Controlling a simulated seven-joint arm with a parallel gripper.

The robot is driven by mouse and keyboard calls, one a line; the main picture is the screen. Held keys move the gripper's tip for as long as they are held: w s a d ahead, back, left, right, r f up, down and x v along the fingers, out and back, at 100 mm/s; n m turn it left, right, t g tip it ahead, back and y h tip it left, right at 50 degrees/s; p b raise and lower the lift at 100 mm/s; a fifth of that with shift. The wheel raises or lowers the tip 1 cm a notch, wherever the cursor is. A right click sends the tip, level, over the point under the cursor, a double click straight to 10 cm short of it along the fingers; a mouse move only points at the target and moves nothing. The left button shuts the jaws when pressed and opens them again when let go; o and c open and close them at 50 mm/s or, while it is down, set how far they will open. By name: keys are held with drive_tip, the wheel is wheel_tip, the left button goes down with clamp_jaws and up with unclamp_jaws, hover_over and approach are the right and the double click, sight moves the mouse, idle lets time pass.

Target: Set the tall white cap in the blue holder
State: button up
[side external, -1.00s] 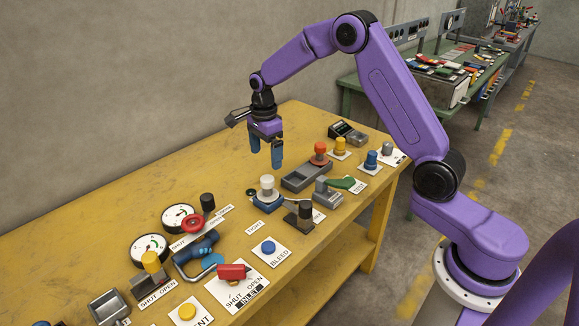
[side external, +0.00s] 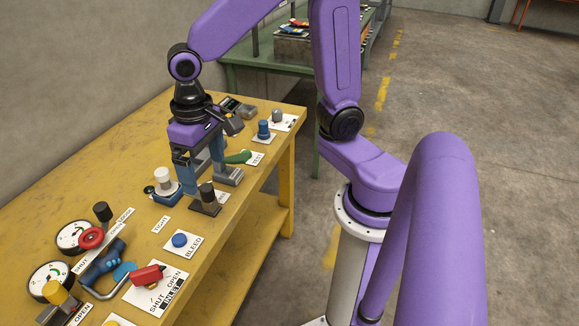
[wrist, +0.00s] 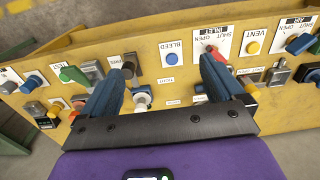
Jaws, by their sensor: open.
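The tall white cap (side external: 163,175) stands upright at the blue holder (side external: 167,193) near the middle of the bench. I cannot tell how fully it sits in it. My gripper (side external: 203,184) is open, pointing down, with blue fingers just to the right of the white cap in the side view. I cannot tell whether it touches anything. In the wrist view the white cap (wrist: 142,99) shows between the fingers of my gripper (wrist: 163,66), nearer the left one, partly hidden. My gripper covers the bench area behind it in the side view.
A black-knobbed block (side external: 206,196) stands close in front of the fingers. A grey block with a green handle (side external: 238,157) and a blue knob (side external: 263,130) lie to the right. A blue BLEED button (side external: 180,240) and a red lever (side external: 147,275) are nearer the camera.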

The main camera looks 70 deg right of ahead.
drive_tip(key=s+d+n, duration=0.2)
drive_tip(key=s+n, duration=0.4)
drive_tip(key=s, duration=0.2)
drive_tip(key=s+d+n, duration=0.3)
drive_tip(key=s+n, duration=0.3)
drive_tip(key=s, duration=0.1)
drive_tip(key=shift+s, duration=0.35)
